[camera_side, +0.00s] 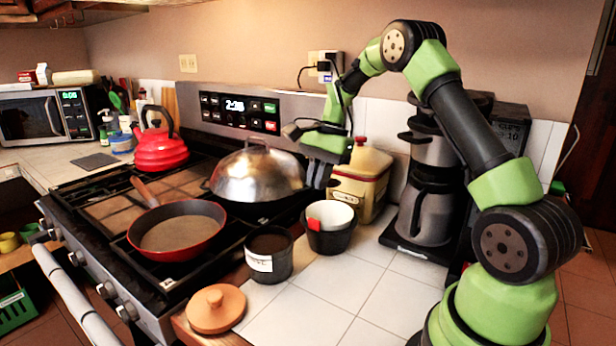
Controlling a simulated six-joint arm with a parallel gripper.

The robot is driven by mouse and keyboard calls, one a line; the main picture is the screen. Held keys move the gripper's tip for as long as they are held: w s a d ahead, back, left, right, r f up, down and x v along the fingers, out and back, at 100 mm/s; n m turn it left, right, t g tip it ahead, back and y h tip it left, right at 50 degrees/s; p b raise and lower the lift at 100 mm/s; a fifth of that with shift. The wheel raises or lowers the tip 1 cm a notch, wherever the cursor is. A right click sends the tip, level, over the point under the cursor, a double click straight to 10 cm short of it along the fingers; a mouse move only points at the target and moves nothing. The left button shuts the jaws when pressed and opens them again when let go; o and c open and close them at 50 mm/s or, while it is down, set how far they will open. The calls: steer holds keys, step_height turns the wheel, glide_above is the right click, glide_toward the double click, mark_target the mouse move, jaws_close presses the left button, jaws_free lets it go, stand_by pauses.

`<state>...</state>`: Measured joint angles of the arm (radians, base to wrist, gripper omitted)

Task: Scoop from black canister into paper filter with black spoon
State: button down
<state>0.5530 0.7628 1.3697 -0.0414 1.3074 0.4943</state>
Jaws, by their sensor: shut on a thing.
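The black canister (279,268) with a white label stands open on the tiled counter, with dark contents inside. The white paper filter (338,212) sits in a black holder (336,243) just right of and behind the canister, with a red tab on its front.
An orange round lid (215,309) lies on the front counter edge. A red pan (177,232), domed wok lid (257,173) and red kettle (160,150) are on the stove. A cream canister (361,182) and coffee maker (428,205) stand behind. Front counter tiles are clear.

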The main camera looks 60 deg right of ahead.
steer(key=f+t, duration=0.1)
steer(key=t, duration=0.1)
steer(key=s+f+t, duration=0.1)
steer(key=t, duration=0.1)
steer(key=f+t, duration=0.1)
steer(key=t, duration=0.1)
steer(key=shift+s+m, duration=0.2)
steer(key=shift+m, duration=0.1)
steer(key=shift+s+a+f+t, duration=0.1)
steer(key=shift+t, duration=0.85)
steer(key=shift+s+f+t, duration=0.1)
steer(key=shift+t, duration=0.85)
steer(key=g, duration=0.2)
steer(key=w+r+g, duration=0.1)
steer(key=g, duration=0.3)
steer(key=shift+w+r+g, duration=0.2)
steer(key=shift+r+g, duration=0.2)
steer(key=shift+w+r+g, duration=0.15)
steer(key=shift+r+g, duration=0.4)
steer(key=shift+g, duration=0.4)
steer(key=shift+w+r+g, duration=0.15)
steer(key=shift+r+g, duration=0.4)
steer(key=shift+g, duration=0.4)
